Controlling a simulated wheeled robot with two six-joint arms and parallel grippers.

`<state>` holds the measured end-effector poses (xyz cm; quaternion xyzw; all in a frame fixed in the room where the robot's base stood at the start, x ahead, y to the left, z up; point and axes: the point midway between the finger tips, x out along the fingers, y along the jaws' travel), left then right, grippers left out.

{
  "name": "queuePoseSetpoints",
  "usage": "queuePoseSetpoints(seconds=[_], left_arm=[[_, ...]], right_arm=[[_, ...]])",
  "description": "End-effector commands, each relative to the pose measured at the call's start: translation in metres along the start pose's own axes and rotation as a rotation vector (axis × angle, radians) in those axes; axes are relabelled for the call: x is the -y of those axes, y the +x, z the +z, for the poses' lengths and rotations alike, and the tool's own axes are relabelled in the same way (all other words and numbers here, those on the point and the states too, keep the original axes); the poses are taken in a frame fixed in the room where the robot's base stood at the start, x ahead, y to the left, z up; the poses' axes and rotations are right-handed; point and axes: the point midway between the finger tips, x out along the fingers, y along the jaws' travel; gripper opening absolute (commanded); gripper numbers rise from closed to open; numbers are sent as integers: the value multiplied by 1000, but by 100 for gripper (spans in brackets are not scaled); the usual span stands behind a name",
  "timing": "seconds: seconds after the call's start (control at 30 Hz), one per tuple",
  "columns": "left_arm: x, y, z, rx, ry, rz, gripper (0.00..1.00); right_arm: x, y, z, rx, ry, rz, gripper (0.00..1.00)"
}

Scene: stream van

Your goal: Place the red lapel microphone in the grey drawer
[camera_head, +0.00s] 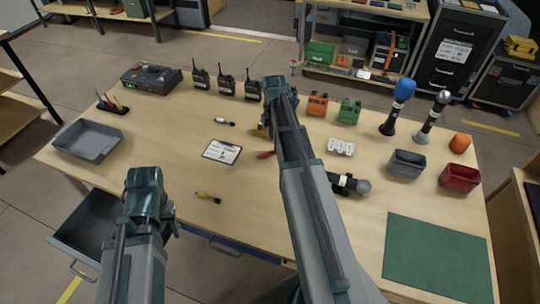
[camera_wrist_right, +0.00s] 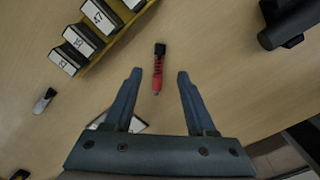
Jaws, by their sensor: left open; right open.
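The red lapel microphone (camera_head: 265,154) lies on the wooden table, beside my right forearm in the head view. In the right wrist view it is a small red piece (camera_wrist_right: 157,72) with a black end, lying in line with the gap between the fingertips. My right gripper (camera_wrist_right: 159,76) is open and empty above it; the arm hides most of it in the head view. The grey drawer (camera_head: 74,245) is pulled open below the table's left front, its inside partly hidden by the table. My left gripper (camera_head: 145,186) is open and empty near the table's front left.
A yellow rack (camera_wrist_right: 92,59) of numbered packs stands close to the right gripper. White (camera_head: 224,122) and yellow (camera_head: 207,196) lapel microphones, a clipboard (camera_head: 222,151) and a dark handheld microphone (camera_head: 349,184) lie around. A grey tray (camera_head: 117,151) sits at the table's left, above the drawer.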

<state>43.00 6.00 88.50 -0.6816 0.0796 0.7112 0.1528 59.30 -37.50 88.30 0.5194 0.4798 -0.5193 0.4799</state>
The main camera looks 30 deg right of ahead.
Motion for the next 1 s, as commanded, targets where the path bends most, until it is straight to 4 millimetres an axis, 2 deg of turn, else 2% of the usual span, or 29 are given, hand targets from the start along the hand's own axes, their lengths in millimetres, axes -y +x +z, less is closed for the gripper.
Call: queuePoseSetpoints(seconds=[0.43,0.73,0.77,1.0], left_arm=[[-5,49,-3,0,0,0,50],[-5,50,-3,0,0,0,50],[-5,50,-3,0,0,0,50],[-5,50,-3,0,0,0,50]], right_arm=[[-1,50,-6,0,0,1,56],[-2,50,-6,0,0,2,56],[-2,50,-6,0,0,2,54],[-2,50,-6,0,0,2,11]])
